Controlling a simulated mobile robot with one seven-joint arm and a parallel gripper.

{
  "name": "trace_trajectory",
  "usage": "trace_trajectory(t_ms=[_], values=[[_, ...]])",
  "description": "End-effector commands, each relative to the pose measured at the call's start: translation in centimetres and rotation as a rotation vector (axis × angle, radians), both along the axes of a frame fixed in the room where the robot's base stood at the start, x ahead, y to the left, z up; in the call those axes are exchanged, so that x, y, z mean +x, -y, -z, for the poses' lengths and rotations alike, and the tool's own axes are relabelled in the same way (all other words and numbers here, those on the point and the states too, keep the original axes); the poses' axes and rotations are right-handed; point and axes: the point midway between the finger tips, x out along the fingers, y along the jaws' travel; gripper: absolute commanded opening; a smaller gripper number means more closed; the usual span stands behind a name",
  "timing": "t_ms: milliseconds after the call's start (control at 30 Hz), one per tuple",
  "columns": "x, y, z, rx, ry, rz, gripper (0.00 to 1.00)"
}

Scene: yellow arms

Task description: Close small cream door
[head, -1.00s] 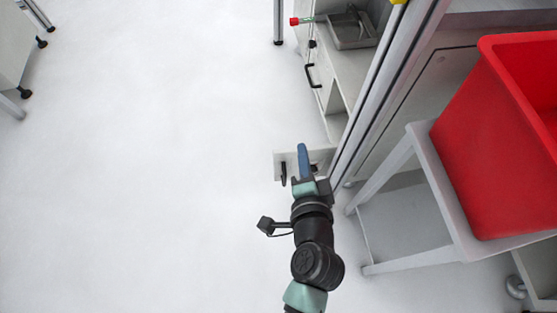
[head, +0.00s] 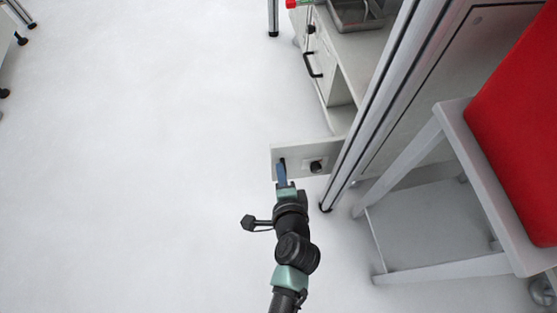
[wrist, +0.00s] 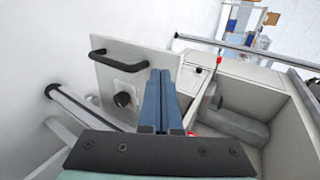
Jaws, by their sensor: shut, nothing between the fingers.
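The small cream door (head: 300,152) stands open, sticking out to the left from the low cabinet's near end in the head view. It has a black bar handle and a round black knob (head: 316,166). In the wrist view the door (wrist: 108,78) shows its handle (wrist: 118,56) and knob (wrist: 123,99) left of my fingers. My gripper (head: 281,171), with blue fingers, is shut and empty. In the head view its tips overlap the door's left part and hide some of the handle. In the wrist view the fingers (wrist: 161,98) overlap the door's right part. I cannot tell whether they touch it.
A metal post (head: 372,100) rises right of the door. A white stand (head: 466,140) holds a red bin (head: 520,130) at right. The floor (head: 150,170) to the left is clear.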

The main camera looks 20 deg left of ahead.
Motion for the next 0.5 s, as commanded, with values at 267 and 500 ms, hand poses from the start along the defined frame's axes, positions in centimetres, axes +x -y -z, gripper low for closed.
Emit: trace_trajectory(t_ms=[267,500], values=[[3.0,-1.7,0.0,-0.001,0.002,-0.001,0.0],[3.4,-2.0,-0.1,0.0,-0.001,0.0,0.0]])
